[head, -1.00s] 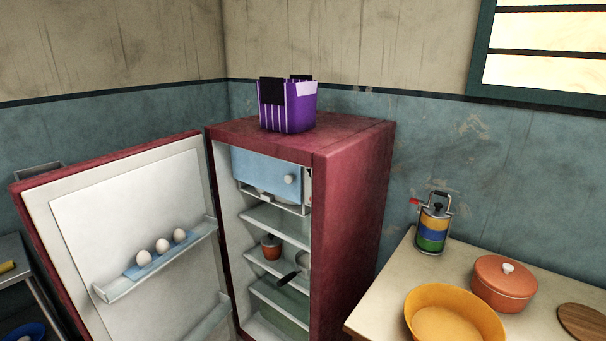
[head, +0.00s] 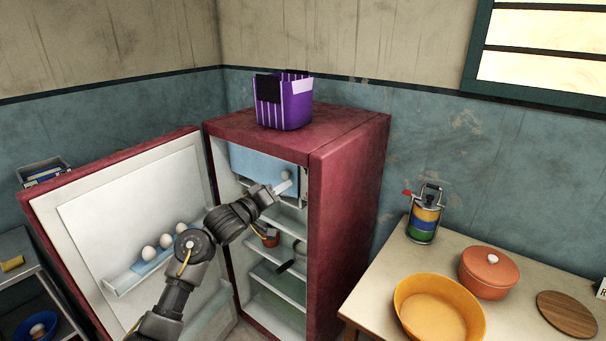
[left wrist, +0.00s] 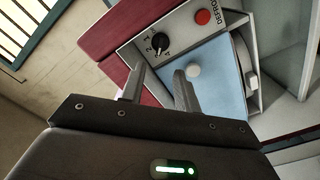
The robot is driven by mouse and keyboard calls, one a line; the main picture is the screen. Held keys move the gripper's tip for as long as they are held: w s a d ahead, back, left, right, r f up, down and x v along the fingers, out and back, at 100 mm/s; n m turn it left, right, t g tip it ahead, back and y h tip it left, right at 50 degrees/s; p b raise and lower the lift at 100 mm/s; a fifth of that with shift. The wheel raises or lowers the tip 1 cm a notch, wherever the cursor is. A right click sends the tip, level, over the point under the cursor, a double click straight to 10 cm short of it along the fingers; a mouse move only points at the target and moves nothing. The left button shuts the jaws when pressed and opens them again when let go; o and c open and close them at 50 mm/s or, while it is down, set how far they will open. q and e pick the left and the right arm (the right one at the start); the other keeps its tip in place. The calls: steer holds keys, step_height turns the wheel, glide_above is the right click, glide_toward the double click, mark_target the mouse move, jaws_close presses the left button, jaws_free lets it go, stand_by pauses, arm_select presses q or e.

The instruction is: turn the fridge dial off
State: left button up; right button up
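The open red fridge (head: 345,190) stands in the middle of the head view. In the left wrist view, its black dial (left wrist: 160,43) sits on a light panel with small marks around it, next to a red button (left wrist: 202,17) and defrost lettering. My left gripper (head: 284,187) reaches into the fridge's upper part, in front of the blue freezer door. In the left wrist view the left gripper (left wrist: 158,78) is open, its two fingers apart and empty, with the dial ahead of them. The dial cannot be made out in the head view. My right gripper is out of view.
The freezer door (left wrist: 218,95) has a pale round knob (left wrist: 193,70) close by the fingers. The open fridge door (head: 115,215) holds eggs on the left. A purple basket (head: 284,104) stands on top. A counter with pots (head: 489,273) is at right.

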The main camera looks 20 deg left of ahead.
mark_target(306, 173)
arm_select(q)
steer(key=p+x, duration=0.1)
steer(key=x, duration=1)
steer(key=shift+a+p, duration=0.1)
steer(key=shift+p, duration=0.25)
jaws_close()
